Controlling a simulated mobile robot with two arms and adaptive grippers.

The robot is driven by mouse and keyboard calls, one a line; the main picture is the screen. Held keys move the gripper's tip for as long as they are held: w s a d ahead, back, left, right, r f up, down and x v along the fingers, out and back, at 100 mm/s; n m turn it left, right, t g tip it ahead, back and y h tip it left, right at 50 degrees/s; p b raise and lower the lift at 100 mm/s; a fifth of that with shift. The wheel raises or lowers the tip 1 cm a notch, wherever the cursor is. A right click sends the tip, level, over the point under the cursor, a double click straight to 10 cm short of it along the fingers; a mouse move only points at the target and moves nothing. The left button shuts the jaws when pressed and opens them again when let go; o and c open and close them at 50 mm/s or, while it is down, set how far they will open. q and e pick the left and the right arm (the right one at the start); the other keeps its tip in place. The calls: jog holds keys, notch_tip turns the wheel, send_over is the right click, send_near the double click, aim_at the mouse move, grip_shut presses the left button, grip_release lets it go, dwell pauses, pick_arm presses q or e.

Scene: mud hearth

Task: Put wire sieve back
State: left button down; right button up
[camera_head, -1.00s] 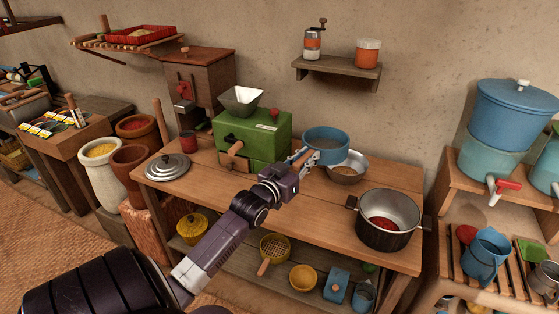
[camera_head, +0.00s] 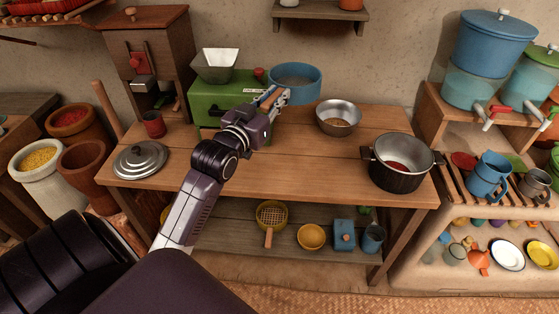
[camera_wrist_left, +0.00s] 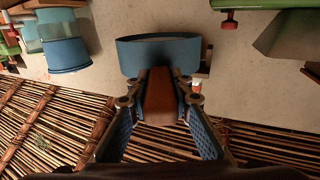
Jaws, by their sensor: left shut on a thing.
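The wire sieve (camera_head: 297,84) is a round blue-rimmed sieve with a brown wooden handle. My left gripper (camera_head: 273,97) is shut on its handle and holds it up in the air, in front of the wall and at the right of the green mill in the head view. In the left wrist view the sieve's blue rim (camera_wrist_left: 158,57) lies beyond the fingertips, and the handle runs between the two fingers (camera_wrist_left: 160,98). The sieve's mesh is not clear. My right gripper is not in view.
On the wooden table (camera_head: 300,170) stand a steel bowl (camera_head: 338,120), a dark pot (camera_head: 399,175), a pot lid (camera_head: 140,160) and the green mill (camera_head: 207,104). A yellow strainer (camera_head: 271,213) lies on the lower shelf. A wall shelf (camera_head: 320,15) is above. The table's middle is clear.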

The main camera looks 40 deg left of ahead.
pick_arm(q)
notch_tip(320, 180, down, 22)
jog(key=shift+r+b, duration=0.15)
jog(key=shift+b, duration=0.4)
notch_tip(320, 180, down, 3)
jog(key=shift+d+f, duration=0.1)
jog(key=shift+f, duration=0.3)
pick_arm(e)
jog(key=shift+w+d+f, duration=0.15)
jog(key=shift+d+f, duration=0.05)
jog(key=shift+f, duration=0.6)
pick_arm(q)
jog(key=shift+f+b, duration=0.1)
jog(key=shift+b, duration=0.2)
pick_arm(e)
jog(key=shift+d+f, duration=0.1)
pick_arm(q)
jog(key=c, duration=1.7)
grip_release()
jog(key=shift+f, duration=0.1)
jog(key=shift+c, duration=0.2)
